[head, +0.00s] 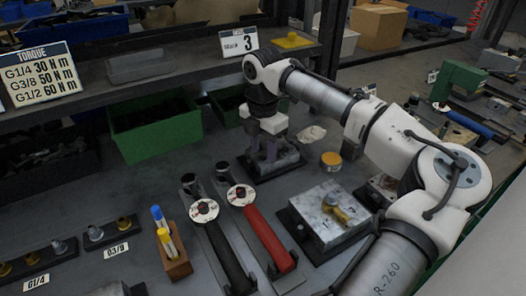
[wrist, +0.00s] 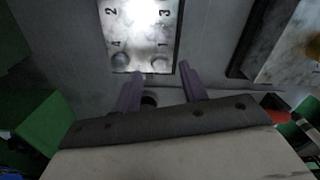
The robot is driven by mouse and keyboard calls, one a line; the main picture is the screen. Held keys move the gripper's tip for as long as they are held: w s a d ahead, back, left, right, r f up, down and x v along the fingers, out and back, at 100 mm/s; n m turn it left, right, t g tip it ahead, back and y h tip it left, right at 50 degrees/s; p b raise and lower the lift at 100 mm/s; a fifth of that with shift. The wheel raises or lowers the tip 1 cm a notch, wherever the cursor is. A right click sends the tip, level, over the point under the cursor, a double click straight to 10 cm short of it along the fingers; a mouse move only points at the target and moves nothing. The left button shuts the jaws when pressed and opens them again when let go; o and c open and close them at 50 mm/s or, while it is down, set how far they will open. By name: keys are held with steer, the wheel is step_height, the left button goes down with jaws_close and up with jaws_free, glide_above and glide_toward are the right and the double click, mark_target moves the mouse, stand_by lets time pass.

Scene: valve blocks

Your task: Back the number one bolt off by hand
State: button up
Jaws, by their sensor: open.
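In the head view my gripper (head: 266,150) points down over a grey metal valve block (head: 288,158) on a dark base. The arm hides part of the block. In the wrist view the same block (wrist: 140,30) has small engraved digits and a bright glare on its upper part. Two round shapes, bolt heads or holes, show near its lower edge; I cannot tell which.
A second block (head: 325,205) with a brass fitting stands at front right. Red-handled (head: 265,232) and black-handled (head: 225,250) torque wrenches lie in front. A green bin (head: 155,130) stands left, a yellow-lidded tin (head: 331,160) right. Marker pens stand in a wooden holder (head: 174,260).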

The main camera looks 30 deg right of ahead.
steer(key=shift+f, duration=0.85)
steer(key=shift+c, duration=0.2)
jaws_close()
steer(key=n, duration=1.1)
steer(key=shift+n, duration=0.4)
steer(key=n, duration=0.4)
steer(key=shift+r, duration=0.1)
